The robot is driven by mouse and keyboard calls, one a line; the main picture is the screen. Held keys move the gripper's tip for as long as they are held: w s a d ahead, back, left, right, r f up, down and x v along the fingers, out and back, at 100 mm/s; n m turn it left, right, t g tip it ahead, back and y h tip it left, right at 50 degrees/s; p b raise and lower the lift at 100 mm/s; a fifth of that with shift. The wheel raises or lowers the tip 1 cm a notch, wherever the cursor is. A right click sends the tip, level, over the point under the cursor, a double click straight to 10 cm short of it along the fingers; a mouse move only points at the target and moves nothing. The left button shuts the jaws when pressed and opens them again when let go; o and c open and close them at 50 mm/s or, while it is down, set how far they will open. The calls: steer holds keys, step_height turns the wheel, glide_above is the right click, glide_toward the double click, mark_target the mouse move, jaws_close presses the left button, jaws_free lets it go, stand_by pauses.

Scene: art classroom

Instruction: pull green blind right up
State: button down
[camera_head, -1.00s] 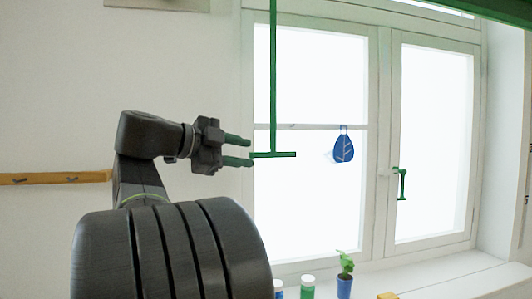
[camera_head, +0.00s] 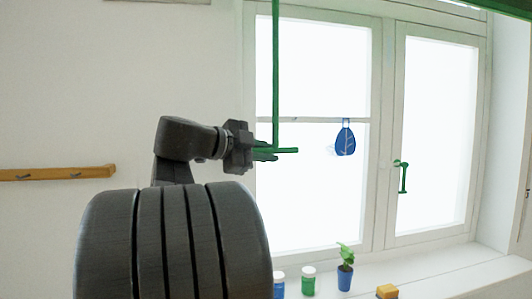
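The green blind (camera_head: 510,8) shows only as a strip along the top right edge; the rest of it is out of frame. A thin green pull rod (camera_head: 275,70) hangs down in front of the left window pane. It ends in a short level green crossbar (camera_head: 289,150). My gripper (camera_head: 266,152) is at the left half of this crossbar, coming from the left. Its fingers lie close above and below the bar and look shut on it. The fingers partly hide the bar's left end.
A green window handle (camera_head: 403,177) is further right. Paint jars (camera_head: 308,282), a potted plant (camera_head: 345,279) and a yellow block (camera_head: 387,291) stand on the sill below. A wooden hook rail (camera_head: 60,172) is on the left wall.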

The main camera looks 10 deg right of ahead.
steer(key=shift+r, duration=0.15)
steer(key=shift+s+r, duration=0.15)
steer(key=shift+r, duration=3.4)
steer(key=c, duration=1.4)
jaws_free()
steer(key=shift+f, duration=0.1)
steer(key=shift+a, duration=0.25)
steer(key=b+v, duration=0.2)
steer(key=v, duration=1.1)
